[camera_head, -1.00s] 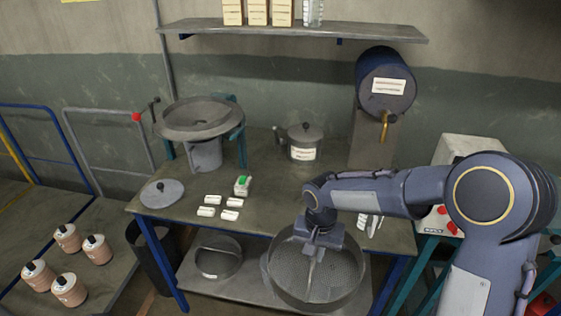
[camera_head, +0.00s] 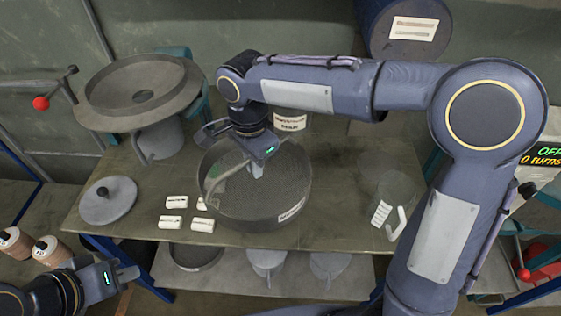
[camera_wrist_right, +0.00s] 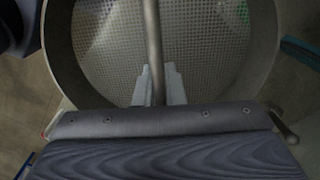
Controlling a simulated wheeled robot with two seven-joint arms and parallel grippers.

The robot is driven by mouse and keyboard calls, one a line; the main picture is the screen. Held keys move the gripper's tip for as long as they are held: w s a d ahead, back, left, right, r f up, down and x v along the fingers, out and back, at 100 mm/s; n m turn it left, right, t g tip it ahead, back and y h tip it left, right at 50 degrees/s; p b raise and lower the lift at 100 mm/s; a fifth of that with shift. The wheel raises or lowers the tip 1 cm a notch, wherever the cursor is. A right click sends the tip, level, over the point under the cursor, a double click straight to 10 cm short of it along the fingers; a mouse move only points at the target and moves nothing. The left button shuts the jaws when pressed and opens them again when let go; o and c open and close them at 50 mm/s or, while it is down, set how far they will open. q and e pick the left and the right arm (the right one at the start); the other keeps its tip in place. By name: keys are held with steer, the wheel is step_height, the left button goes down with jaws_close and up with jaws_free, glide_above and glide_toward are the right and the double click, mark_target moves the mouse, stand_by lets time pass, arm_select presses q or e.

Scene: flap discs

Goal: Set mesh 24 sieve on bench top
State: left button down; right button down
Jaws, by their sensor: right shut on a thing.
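The round grey mesh sieve (camera_head: 240,207) is over the front middle of the bench top (camera_head: 340,215). It looks level, with a white label on its side too small to read. I cannot tell whether its base touches the bench. My right gripper (camera_head: 257,170) is shut on the bar handle that crosses the sieve. In the right wrist view, the fingers (camera_wrist_right: 157,88) pinch this bar above the mesh (camera_wrist_right: 195,45). My left gripper (camera_head: 128,274) is low at the left, in front of the bench and away from the sieve. Its finger gap is unclear.
White labelled blocks (camera_head: 174,202) lie just left of the sieve; something green shows through its mesh. A round lid (camera_head: 107,201) and a wide bowl-topped device (camera_head: 138,97) stand further left. A clear jug (camera_head: 396,192) stands right. Several vessels sit on the lower shelf (camera_head: 222,279).

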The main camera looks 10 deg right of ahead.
mark_target(287, 164)
steer(key=d, duration=0.1)
steer(key=w+d+f, duration=0.1)
steer(key=d, duration=0.1)
steer(key=w+d+f, duration=0.1)
steer(key=shift+d+p, duration=0.15)
steer(key=shift+p, duration=0.15)
steer(key=d+f, duration=0.1)
steer(key=w+d+f, duration=0.1)
steer(key=f, duration=0.1)
steer(key=w+d+f, duration=0.1)
steer(key=f, duration=0.1)
steer(key=shift+d+f, duration=0.1)
steer(key=shift+d, duration=0.3)
steer(key=f, duration=0.3)
steer(key=shift+d+f+p, duration=0.1)
steer(key=shift+d+p, duration=0.25)
steer(key=shift+w+f, duration=0.1)
steer(key=shift+f, duration=0.25)
steer(key=shift+f, duration=0.15)
steer(key=c, duration=1.5)
jaws_free()
